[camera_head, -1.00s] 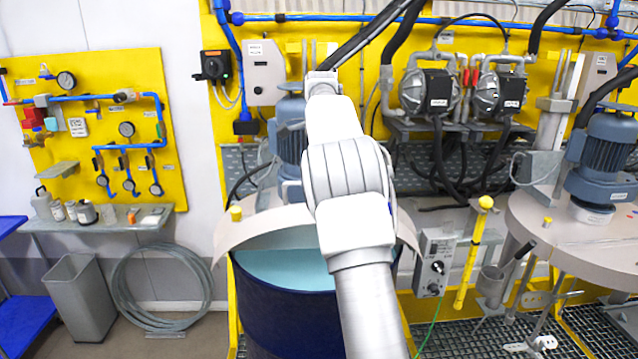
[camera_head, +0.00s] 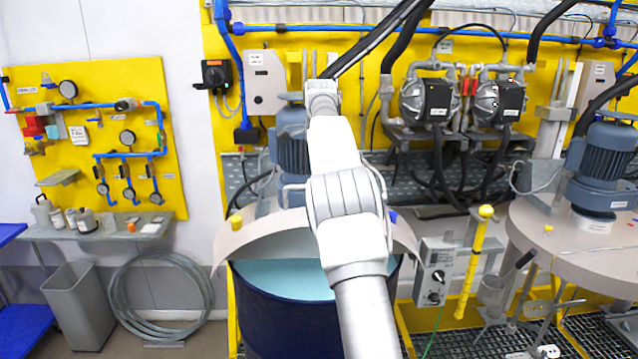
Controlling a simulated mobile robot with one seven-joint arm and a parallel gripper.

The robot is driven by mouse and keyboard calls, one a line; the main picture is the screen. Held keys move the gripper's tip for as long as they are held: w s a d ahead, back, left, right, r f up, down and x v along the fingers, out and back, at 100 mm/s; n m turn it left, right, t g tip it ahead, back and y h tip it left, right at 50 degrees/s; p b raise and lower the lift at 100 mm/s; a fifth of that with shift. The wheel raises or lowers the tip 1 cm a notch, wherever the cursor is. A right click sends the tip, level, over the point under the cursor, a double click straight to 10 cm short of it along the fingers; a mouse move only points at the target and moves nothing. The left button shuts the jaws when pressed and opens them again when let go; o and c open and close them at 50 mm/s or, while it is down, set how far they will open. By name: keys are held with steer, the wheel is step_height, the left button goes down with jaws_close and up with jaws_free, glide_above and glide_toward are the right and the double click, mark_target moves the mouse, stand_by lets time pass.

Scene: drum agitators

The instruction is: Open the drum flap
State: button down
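The dark blue drum (camera_head: 285,325) stands at the bottom centre, with light blue contents (camera_head: 285,280) showing through its front opening. The beige drum flap (camera_head: 250,240) is tilted up above this opening, with its curved edge spreading past both sides of the drum. My white arm crosses in front of the flap and drum and hides their middle. My gripper is not visible; the arm hides whatever lies behind it. I cannot tell whether the gripper touches the flap.
A blue-grey motor (camera_head: 290,150) stands behind the flap. To the right are a grey control box (camera_head: 436,272), a yellow post (camera_head: 473,265) and another beige drum lid (camera_head: 560,240) with a motor. A grey bin (camera_head: 78,305) and coiled hose (camera_head: 160,295) are at left.

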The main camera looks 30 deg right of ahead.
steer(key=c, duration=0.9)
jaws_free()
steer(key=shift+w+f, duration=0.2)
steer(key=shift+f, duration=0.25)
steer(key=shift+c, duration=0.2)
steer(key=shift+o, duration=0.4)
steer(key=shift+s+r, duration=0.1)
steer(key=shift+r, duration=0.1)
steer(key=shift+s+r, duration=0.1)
